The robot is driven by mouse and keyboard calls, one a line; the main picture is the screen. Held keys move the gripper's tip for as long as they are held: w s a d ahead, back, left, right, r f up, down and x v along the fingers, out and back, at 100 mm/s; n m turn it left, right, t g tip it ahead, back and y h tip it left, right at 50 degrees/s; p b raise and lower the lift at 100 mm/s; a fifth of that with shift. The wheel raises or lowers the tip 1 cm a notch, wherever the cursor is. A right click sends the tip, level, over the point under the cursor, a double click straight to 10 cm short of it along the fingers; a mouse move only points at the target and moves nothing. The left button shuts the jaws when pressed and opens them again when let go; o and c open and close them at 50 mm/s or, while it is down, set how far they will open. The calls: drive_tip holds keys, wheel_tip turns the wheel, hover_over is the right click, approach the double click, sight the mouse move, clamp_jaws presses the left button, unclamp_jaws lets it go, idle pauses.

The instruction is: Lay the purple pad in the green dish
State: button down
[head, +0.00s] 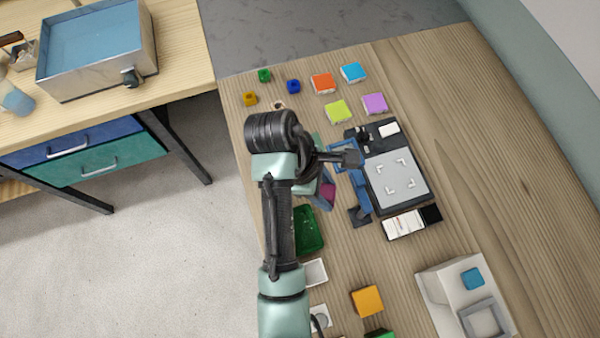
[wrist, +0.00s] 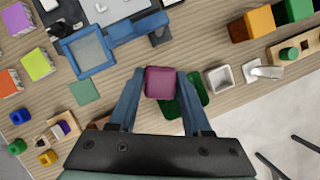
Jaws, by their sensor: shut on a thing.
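My gripper (wrist: 158,80) is shut on the purple pad (wrist: 160,84), a plum-coloured block held between its two blue fingers. The pad also shows in the head view (head: 328,192), partly hidden by my gripper. The green dish (head: 308,232) lies on the table, partly covered by my arm. In the wrist view the dish (wrist: 192,88) lies just right of the pad and partly behind it and the right finger. The pad appears above the table, apart from the dish; its exact height is hard to tell.
A small white dish (head: 314,272) and an orange block (head: 367,300) lie nearer the front. Several coloured blocks, including a lavender one (head: 375,103), sit at the back.

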drive_tip(key=s+a+f+n+t, duration=0.1)
drive_tip(key=s+a+n+t, duration=0.1)
drive_tip(key=s+a+n, duration=0.3)
approach(307, 229)
drive_tip(key=shift+n, duration=0.3)
drive_tip(key=x, duration=0.5)
drive_tip(key=shift+d+f, duration=0.1)
drive_tip(key=shift+f, duration=0.15)
drive_tip(key=shift+c, duration=1.7)
unclamp_jaws()
